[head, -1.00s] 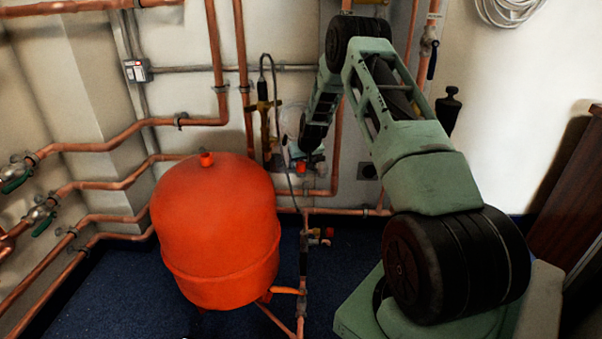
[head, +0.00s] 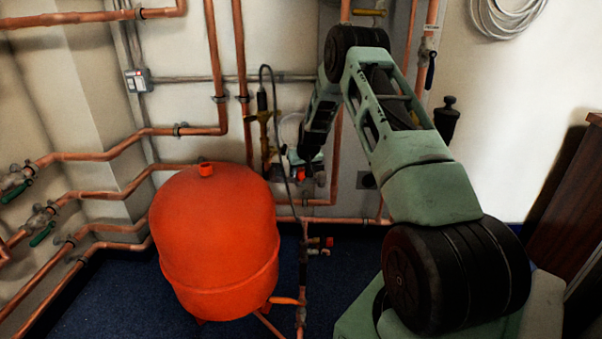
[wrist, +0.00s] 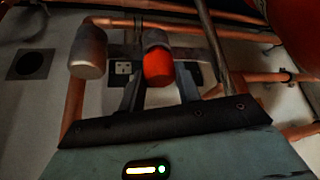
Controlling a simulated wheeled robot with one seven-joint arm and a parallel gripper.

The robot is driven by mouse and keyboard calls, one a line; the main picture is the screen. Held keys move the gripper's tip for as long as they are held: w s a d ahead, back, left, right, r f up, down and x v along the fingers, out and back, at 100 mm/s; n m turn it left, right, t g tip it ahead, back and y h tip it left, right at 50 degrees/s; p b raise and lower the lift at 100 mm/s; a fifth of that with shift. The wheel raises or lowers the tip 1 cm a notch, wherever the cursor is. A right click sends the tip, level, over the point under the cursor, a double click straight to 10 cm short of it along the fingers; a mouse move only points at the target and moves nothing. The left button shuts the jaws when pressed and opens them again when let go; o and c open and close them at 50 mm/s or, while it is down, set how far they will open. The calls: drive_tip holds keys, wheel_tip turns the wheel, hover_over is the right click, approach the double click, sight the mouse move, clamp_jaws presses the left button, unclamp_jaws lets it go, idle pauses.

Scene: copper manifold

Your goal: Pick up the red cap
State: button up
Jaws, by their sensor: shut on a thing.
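The red cap (wrist: 158,67) is a short red cylinder in the wrist view, below a grey fitting (wrist: 155,40). My gripper (wrist: 160,80) has one finger on each side of the cap and is shut on it. The cap still appears lined up with the grey fitting; I cannot tell whether they touch. In the head view a small red spot (head: 320,177) shows at the end of my arm, low against the wall. The fingers are too small and dark there to make out.
A large red tank (head: 215,240) stands left of my gripper. Copper pipes (head: 345,220) run behind and below it. A copper-coloured capped end (wrist: 88,55) is beside the cap in the wrist view. Another small red part (head: 329,242) sits on the lower pipework.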

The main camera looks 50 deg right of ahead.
wheel_tip(320, 180, up, 17)
drive_tip(key=p, duration=0.4)
drive_tip(key=shift+p, duration=0.4)
drive_tip(key=shift+f, duration=0.1)
wheel_tip(320, 180, up, 5)
drive_tip(key=p, duration=0.4)
hover_over(301, 170)
drive_tip(key=shift+s+a+f, duration=0.1)
drive_tip(key=shift+f, duration=0.1)
